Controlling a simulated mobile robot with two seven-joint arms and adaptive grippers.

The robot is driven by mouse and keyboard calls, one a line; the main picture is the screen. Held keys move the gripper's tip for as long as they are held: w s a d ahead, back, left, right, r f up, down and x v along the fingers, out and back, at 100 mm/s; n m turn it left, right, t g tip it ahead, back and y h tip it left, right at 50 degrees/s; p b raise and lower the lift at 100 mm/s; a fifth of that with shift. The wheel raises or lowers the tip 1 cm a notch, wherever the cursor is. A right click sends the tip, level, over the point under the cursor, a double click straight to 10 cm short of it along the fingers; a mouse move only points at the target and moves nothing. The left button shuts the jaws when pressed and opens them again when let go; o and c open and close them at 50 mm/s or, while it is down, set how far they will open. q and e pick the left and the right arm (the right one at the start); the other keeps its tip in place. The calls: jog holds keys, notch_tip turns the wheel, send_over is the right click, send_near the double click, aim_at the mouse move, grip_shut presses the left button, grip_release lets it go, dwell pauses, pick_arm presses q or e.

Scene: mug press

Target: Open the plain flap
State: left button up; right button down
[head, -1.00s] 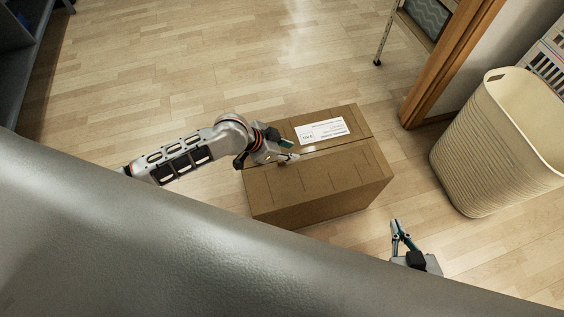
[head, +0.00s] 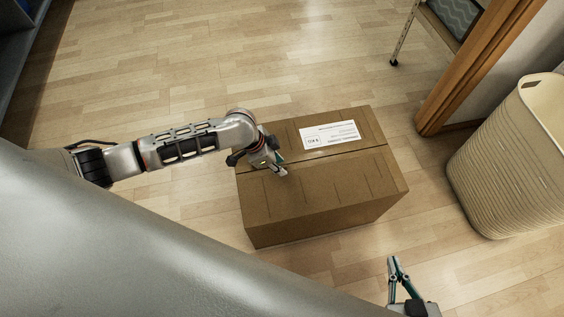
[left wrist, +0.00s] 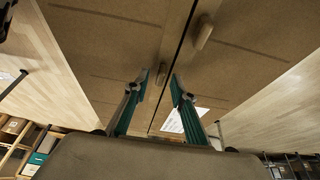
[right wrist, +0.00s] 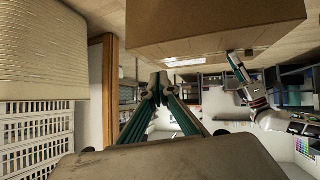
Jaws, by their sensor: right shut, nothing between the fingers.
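A closed brown cardboard box stands on the floor. Its plain flap (head: 325,188) is the near half of the top; the other flap (head: 287,133) carries a white label (head: 330,135). In the left wrist view a seam divides the plain flap (left wrist: 105,55) from the labelled one. A small tab (left wrist: 161,73) sits on the plain flap beside the seam, another tab (left wrist: 204,35) on the labelled flap. My left gripper (head: 284,172) is open over the top, its fingertips (left wrist: 159,77) either side of the plain flap's tab; contact is unclear. My right gripper (right wrist: 159,86) is shut and empty, in front of the box.
A cream laundry basket (head: 505,165) stands to the right of the box, by a wooden door frame (head: 462,65). A thin white furniture leg (head: 403,40) stands behind. The wooden floor is clear behind and left of the box.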

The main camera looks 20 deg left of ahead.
pick_arm(q)
jog(key=shift+w+d+f, duration=0.1)
jog(key=shift+d+f, duration=0.05)
jog(key=shift+f, duration=0.25)
jog(key=shift+r, duration=0.1)
grip_shut()
